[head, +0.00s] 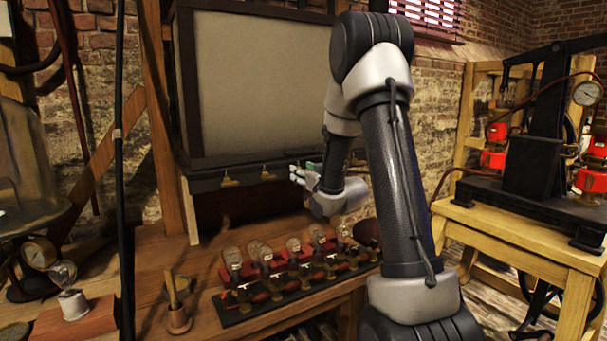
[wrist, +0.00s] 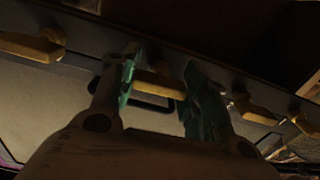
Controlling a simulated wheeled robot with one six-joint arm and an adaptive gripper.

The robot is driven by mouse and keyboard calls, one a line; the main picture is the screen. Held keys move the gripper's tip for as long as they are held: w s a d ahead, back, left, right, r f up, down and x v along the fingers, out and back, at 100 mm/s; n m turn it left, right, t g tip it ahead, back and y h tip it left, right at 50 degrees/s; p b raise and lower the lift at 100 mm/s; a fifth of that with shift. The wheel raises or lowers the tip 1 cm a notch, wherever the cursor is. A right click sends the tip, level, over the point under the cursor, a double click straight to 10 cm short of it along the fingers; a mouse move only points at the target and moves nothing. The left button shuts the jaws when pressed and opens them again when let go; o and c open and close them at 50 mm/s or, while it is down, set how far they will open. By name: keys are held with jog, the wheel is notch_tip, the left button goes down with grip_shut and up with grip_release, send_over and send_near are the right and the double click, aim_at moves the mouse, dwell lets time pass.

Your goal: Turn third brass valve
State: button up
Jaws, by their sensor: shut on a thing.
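A row of brass valves sits along the dark lower rail of the large framed panel. In the head view, two of them, the first valve (head: 230,182) and the second valve (head: 267,174), show left of my gripper (head: 298,172). My gripper is at the rail just right of these two. In the wrist view, the green-padded fingers of my gripper (wrist: 163,92) are on either side of a brass valve (wrist: 153,84), shut on it. My gripper hides this valve in the head view. Other brass valves flank it, one to the left (wrist: 32,47) and two to the right (wrist: 252,111).
Below stands a dark rack (head: 285,299) with several glass bulbs and red parts on the wooden bench (head: 190,255). A wooden post (head: 160,105) rises at the left. A yellow table (head: 525,240) with machinery stands at the right.

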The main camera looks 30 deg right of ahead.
jog(key=n, duration=0.4)
jog(key=shift+n, duration=0.3)
jog(key=n, duration=0.8)
jog(key=shift+n, duration=2.4)
jog(key=shift+f, duration=0.1)
jog(key=o, duration=1)
jog(key=shift+s+d, duration=0.1)
jog(key=shift+s, duration=3.65)
